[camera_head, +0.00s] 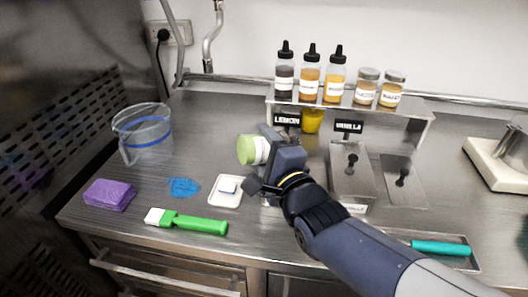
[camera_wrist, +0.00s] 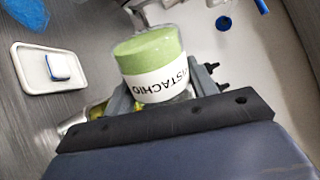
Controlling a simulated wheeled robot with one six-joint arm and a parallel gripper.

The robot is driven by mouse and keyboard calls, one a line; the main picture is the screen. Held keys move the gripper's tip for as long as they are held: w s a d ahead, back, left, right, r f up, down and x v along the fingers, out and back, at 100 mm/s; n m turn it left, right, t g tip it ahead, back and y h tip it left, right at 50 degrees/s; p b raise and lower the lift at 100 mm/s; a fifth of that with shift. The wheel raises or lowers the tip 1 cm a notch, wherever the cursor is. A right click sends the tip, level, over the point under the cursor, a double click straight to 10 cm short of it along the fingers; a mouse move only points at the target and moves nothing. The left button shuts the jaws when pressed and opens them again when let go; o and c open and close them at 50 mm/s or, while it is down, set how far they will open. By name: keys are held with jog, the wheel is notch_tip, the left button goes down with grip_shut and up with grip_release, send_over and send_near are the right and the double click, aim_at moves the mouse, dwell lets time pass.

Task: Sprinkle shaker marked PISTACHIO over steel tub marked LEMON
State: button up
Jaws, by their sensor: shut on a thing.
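The shaker marked PISTACHIO (camera_wrist: 152,68) has a green end and a white label; its label reads plainly in the wrist view. In the head view the shaker (camera_head: 247,150) lies tilted on its side, green end to the left. My gripper (camera_head: 272,150) is shut around its labelled part and holds it above the counter. The LEMON sign (camera_head: 287,120) stands just behind my gripper. The steel tub below that sign is mostly hidden by my gripper and arm.
A steel tub (camera_head: 352,182) stands by the VANILLA sign (camera_head: 348,127). A shelf (camera_head: 420,103) behind carries several bottles and jars. A white dish (camera_head: 225,203), green brush (camera_head: 190,222), purple sponge (camera_head: 110,194) and clear jug (camera_head: 142,130) are at left.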

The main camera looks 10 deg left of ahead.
jog(key=shift+r+n, duration=0.1)
jog(key=shift+n, duration=0.2)
jog(key=shift+r+n+b, duration=0.15)
jog(key=shift+r+n, duration=0.45)
jog(key=shift+n, duration=0.5)
jog(key=shift+r+n+b, duration=0.15)
jog(key=shift+r+n, duration=0.45)
jog(key=shift+n, duration=0.5)
jog(key=shift+r+n, duration=0.75)
jog(key=shift+n, duration=0.4)
jog(key=shift+r+n, duration=0.75)
jog(key=shift+n, duration=0.4)
jog(key=shift+r+n+b, duration=0.35)
jog(key=shift+n, duration=0.25)
jog(key=shift+r+n, duration=0.45)
jog(key=shift+n, duration=0.4)
jog(key=shift+r+n, duration=0.45)
jog(key=shift+n, duration=0.4)
